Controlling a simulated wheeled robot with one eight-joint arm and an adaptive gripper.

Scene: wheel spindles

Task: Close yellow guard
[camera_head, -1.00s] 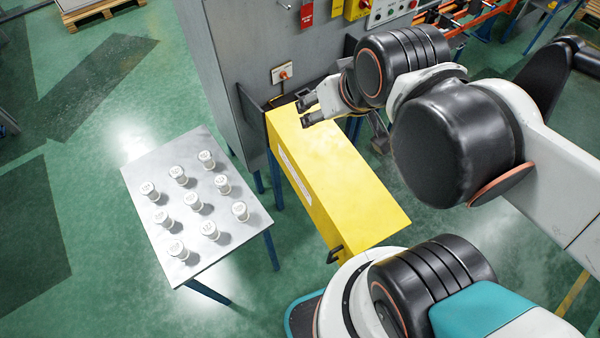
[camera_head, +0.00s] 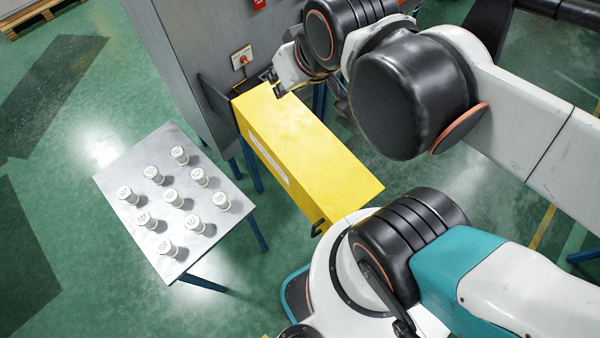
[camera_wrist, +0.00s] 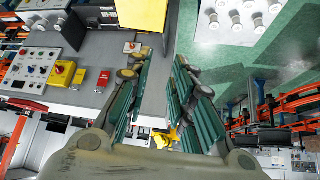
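The yellow guard (camera_head: 310,150) is a long box-like cover sticking out from the grey machine cabinet, with a white label strip on its left side and a dark handle (camera_head: 319,229) at its near end. My gripper (camera_head: 275,84) is at the guard's far end, by the cabinet, with its fingers apart. I cannot tell whether it touches the guard. In the wrist view my gripper (camera_wrist: 162,62) shows its two fingers spread with nothing between them. A yellow surface, apparently the guard (camera_wrist: 141,14), lies beyond the fingertips at the top.
A grey table (camera_head: 120,170) with several white spindles (camera_head: 171,197) stands left of the guard, a narrow floor gap between. A switch box (camera_head: 241,58) is on the grey cabinet (camera_head: 185,70) near my gripper. Green floor is clear at left. My arm covers the right side.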

